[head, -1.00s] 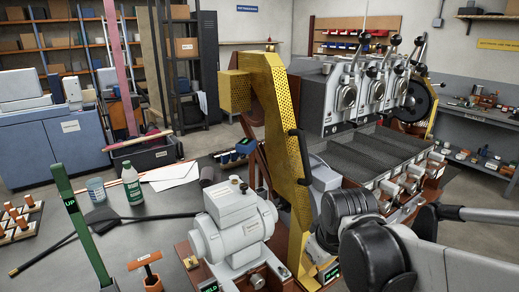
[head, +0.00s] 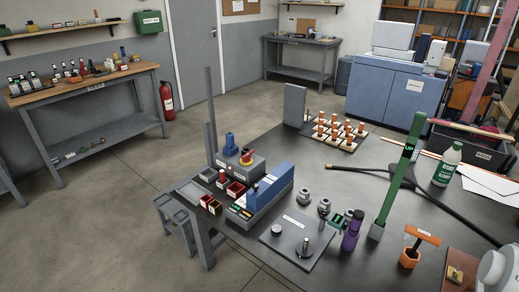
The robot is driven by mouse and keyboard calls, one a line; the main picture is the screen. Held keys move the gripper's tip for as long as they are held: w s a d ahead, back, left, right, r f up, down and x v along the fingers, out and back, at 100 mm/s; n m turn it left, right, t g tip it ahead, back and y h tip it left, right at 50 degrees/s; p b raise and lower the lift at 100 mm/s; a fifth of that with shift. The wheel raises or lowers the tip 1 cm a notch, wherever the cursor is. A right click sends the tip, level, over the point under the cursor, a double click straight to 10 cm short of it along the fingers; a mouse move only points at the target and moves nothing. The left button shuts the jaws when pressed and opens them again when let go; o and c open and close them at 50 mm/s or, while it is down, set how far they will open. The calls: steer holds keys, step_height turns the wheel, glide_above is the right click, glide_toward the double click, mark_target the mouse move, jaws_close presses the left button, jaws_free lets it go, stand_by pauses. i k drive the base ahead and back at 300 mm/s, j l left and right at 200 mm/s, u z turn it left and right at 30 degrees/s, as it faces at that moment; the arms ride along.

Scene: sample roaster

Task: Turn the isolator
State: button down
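A red knob on a yellow base (head: 246,156), which looks like a rotary isolator, sits on top of a grey box (head: 240,171) at the near left corner of the dark table (head: 330,180). The angle of its handle is too small to read. A blue fitting (head: 230,140) stands just behind it on the same box. My gripper is not in the present head view, so its state and its distance from the knob do not show.
Around the grey box are small red bins (head: 235,190), a blue sloped case (head: 270,187) and thin grey posts (head: 210,110). A green post marked UP (head: 403,165), a purple bottle (head: 352,235) and a grey plate (head: 290,243) stand to the right. Open floor (head: 120,200) lies left.

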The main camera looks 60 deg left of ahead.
mark_target(245, 158)
steer(key=k+u, duration=0.1)
steer(key=u, duration=2.1)
steer(key=i+j+u, duration=0.1)
steer(key=i+u, duration=0.15)
steer(key=i, duration=0.45)
steer(key=i+l+u, duration=0.1)
steer(key=i+u, duration=0.15)
steer(key=i, duration=0.45)
steer(key=i+l+u, duration=0.25)
steer(key=i, duration=0.45)
